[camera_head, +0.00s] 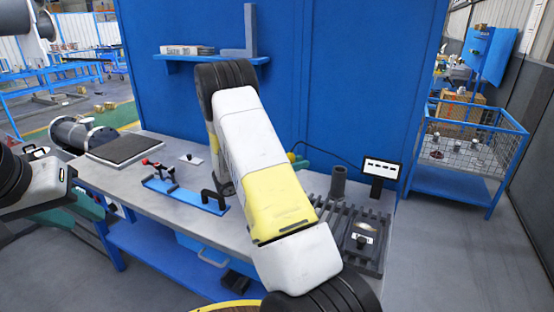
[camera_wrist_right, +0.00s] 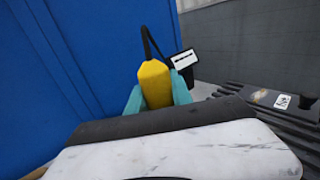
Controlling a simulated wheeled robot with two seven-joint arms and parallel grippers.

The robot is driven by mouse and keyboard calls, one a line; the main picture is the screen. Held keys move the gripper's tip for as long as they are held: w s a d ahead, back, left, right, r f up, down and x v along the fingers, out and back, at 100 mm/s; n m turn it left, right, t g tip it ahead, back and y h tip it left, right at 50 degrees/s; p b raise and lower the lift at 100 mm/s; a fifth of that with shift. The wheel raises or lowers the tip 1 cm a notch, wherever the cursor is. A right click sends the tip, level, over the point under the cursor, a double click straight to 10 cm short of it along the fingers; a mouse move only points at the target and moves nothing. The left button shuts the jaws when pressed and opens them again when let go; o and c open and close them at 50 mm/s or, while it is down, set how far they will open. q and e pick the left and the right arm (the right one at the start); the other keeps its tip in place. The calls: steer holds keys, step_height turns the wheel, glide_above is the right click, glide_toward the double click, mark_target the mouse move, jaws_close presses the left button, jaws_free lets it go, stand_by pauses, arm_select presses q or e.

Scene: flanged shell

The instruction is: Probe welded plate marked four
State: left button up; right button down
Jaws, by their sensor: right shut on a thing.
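My right gripper (camera_head: 298,163) is mostly hidden behind my own right arm in the head view. In the right wrist view its teal fingers (camera_wrist_right: 157,95) are shut on a yellow probe (camera_wrist_right: 155,82). A black cable runs from the probe to a small meter with a white display (camera_head: 382,168), which also shows in the right wrist view (camera_wrist_right: 184,60). A slatted dark rack (camera_head: 340,222) on the bench's right end carries a small part with a pale label (camera_head: 363,239); I cannot read any number. My left gripper (camera_head: 88,206) is low at the left, its jaws unclear.
The grey bench (camera_head: 150,178) holds a dark pad (camera_head: 120,149), a blue fixture with red knobs (camera_head: 185,195) and a dark upright cylinder (camera_head: 338,182). A blue wall panel (camera_head: 340,80) with a shelf (camera_head: 210,59) stands behind. A wire cart (camera_head: 468,150) is at the right.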

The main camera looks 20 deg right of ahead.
steer(key=shift+f, duration=0.55)
steer(key=shift+r, duration=0.1)
stand_by(0.9)
step_height(320, 180, up, 7)
stand_by(0.8)
stand_by(1.6)
